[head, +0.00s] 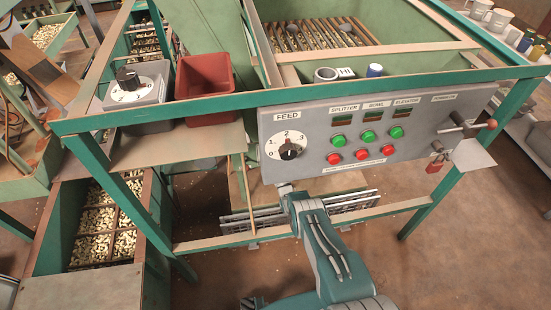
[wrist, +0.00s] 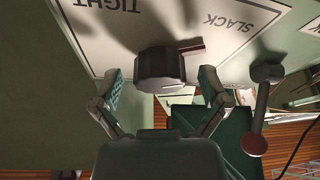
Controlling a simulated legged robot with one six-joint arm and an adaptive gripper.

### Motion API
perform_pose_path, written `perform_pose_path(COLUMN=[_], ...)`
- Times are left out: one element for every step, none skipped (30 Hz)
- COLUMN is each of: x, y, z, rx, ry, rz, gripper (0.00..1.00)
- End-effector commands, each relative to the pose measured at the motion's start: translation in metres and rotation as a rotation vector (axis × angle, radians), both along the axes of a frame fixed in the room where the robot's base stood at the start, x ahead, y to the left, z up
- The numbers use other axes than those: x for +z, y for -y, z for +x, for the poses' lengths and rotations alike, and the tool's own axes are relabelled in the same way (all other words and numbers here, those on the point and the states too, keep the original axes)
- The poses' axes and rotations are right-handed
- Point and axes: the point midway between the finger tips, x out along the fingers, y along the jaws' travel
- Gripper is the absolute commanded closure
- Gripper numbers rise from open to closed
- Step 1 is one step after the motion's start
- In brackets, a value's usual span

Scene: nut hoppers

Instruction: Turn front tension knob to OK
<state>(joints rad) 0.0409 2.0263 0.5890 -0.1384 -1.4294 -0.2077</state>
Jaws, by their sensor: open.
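In the wrist view, a black round knob (wrist: 160,68) stands out from a white plate (wrist: 105,45) that reads TIGHT and SLACK, upside down. A reddish-brown bar lies beside the knob, toward SLACK; I cannot tell if it is its pointer. No OK mark shows. My gripper (wrist: 160,75) is open, with one finger on each side of the knob. A gap shows on both sides, and it holds nothing. In the head view, the gripper and this knob are hidden beyond the grey control panel.
A lever with a dark red ball (wrist: 254,145) hangs close to the right finger in the wrist view. In the head view, the control panel (head: 440,120) carries a FEED dial (head: 289,151) and several buttons. A red bin (head: 206,85) stands left.

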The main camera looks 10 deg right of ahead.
Motion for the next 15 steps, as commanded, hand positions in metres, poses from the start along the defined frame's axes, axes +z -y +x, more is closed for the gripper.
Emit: perform_pose_path(x=[0.0012, 0.0018, 0.0019, 0.002, 0.0022, 0.0025, 0.0027, 0.0027, 0.0028, 0.0028, 0.0028, 0.0028, 0.0028, 0.0028, 0.0028], y=[-0.0004, -0.0006, -0.0007, -0.0007, -0.0008, -0.0009, -0.0009, -0.0008, -0.0009, -0.0009, -0.0009, -0.0008, -0.0008, -0.0008, -0.0008], z=[0.0023, 0.0035, 0.0047, 0.0054, 0.0059, 0.0063, 0.0065, 0.0066, 0.0066, 0.0066, 0.0066, 0.0065, 0.0065, 0.0065, 0.0065], rx=[0.0, 0.001, 0.0, 0.0, 0.0, 0.0, 0.0, 0.0, 0.0, 0.0, 0.0, 0.0, 0.0, 0.0, 0.0], ry=[0.001, 0.002, 0.0, -0.001, -0.001, -0.001, -0.001, -0.001, -0.001, -0.001, -0.001, -0.001, -0.001, -0.001, -0.001], rz=[0.0, 0.0, 0.0, 0.0, 0.0, 0.0, 0.0, 0.0, 0.0, 0.0, 0.0, 0.0, 0.0, 0.0, 0.0], gripper=[0.05, 0.05, 0.05, 0.05, 0.05, 0.05, 0.05, 0.05, 0.05, 0.05, 0.05, 0.05, 0.1, 0.23, 0.41])
